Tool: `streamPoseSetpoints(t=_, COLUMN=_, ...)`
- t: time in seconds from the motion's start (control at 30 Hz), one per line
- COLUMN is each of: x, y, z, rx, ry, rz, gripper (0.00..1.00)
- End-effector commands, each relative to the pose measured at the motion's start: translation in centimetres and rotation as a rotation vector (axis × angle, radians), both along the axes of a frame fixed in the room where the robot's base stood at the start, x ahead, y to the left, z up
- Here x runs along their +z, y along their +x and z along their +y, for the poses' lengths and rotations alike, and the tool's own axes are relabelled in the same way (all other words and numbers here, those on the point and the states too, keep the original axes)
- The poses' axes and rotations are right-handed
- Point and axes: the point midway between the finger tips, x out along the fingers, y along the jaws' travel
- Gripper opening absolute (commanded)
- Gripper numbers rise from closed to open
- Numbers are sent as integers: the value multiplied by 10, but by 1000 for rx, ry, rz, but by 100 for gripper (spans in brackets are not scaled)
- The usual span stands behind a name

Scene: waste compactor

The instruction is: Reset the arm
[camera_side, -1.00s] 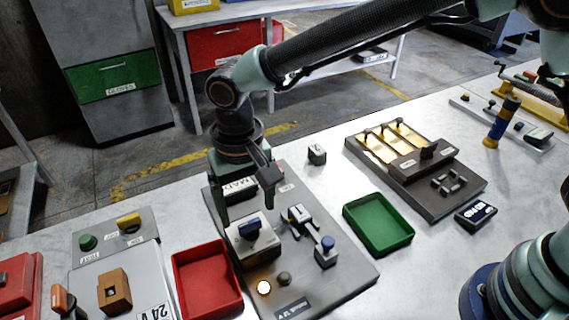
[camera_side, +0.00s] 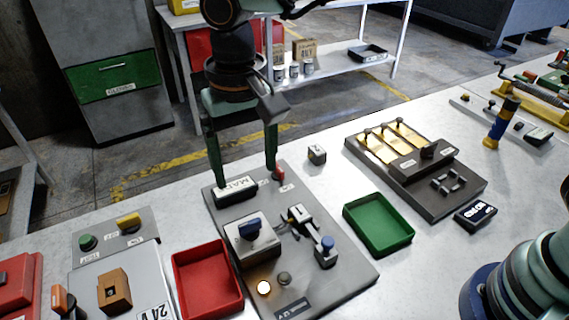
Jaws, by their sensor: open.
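My gripper (camera_side: 246,184) hangs pointing down over the back of a grey panel (camera_side: 345,276). Its two green fingers are spread apart with nothing between them. The left finger is near a dark block with a white label (camera_side: 236,190), and the right finger is near a small red part (camera_side: 279,174). I cannot tell whether either fingertip touches.
A red tray (camera_side: 207,283) lies left of the panel and a green tray (camera_side: 379,224) lies right. A dark fixture with yellow slots (camera_side: 391,142) stands at the back right. A small grey cube (camera_side: 317,154) lies behind the panel. The space above the table is open.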

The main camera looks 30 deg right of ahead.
Motion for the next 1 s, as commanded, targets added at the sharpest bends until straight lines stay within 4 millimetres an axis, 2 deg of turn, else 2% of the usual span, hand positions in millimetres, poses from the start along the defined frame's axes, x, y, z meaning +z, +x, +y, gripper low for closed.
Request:
streamPoseSetpoints(t=0.13, x=22, y=10, z=-39, rx=-8, ry=31, rz=-42, gripper=85)
streamPoseSetpoints(t=0.23, x=39, y=15, z=-79, rx=-8, ry=56, rz=-88, gripper=85)
streamPoseSetpoints(t=0.37, x=56, y=13, z=-131, rx=-6, ry=77, rz=-153, gripper=85)
streamPoseSetpoints(t=0.5, x=66, y=2, z=-183, rx=-3, ry=85, rz=-230, gripper=85)
streamPoseSetpoints(t=0.7, x=69, y=-24, z=-250, rx=0, ry=66, rz=-342, gripper=85)
streamPoseSetpoints(t=0.8, x=65, y=-39, z=-277, rx=2, ry=46, rz=-396, gripper=85)
streamPoseSetpoints(t=1.0, x=53, y=-61, z=-310, rx=8, ry=5, rz=-465, gripper=85)
